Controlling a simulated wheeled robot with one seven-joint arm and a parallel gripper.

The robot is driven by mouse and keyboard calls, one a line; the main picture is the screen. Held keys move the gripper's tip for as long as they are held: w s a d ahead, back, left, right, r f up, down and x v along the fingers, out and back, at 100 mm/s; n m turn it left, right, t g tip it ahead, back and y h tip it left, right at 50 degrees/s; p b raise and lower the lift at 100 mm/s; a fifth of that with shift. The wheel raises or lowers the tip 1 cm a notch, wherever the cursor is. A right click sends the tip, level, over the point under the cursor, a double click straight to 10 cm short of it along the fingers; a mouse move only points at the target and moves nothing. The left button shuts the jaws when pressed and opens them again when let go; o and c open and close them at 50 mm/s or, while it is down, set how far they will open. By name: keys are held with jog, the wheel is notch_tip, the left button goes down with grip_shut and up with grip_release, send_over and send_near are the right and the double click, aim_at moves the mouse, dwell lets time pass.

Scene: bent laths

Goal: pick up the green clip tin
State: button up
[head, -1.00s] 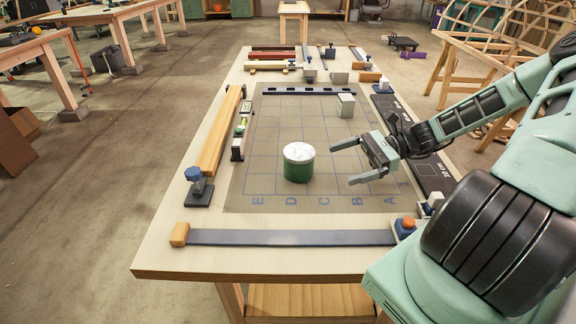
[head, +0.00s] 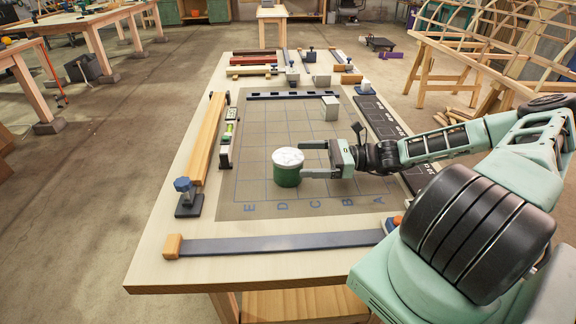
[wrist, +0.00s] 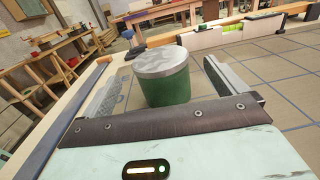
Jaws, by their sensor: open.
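The green clip tin (head: 287,173) stands upright on the gridded mat (head: 262,208), near the letter D. It is round and green with a pale grey lid. My gripper (head: 304,160) reaches in from the right, low over the mat, with its fingertips at the tin's right side. In the wrist view the tin (wrist: 162,78) stands ahead between my two open fingers (wrist: 165,80), with a gap visible to the right finger. Whether the left finger touches the tin I cannot tell.
A grey block (head: 330,108) stands farther back on the mat. A wooden bar (head: 209,138) and a level (head: 227,140) lie along the left. A dark lath (head: 270,244) lies across the front of the table. The mat's front left is clear.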

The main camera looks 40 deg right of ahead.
aim_at(287, 160)
jog(key=shift+p+x, duration=0.6)
jog(key=shift+x, duration=2.4)
jog(key=shift+f, duration=0.2)
jog(key=c, duration=1.2)
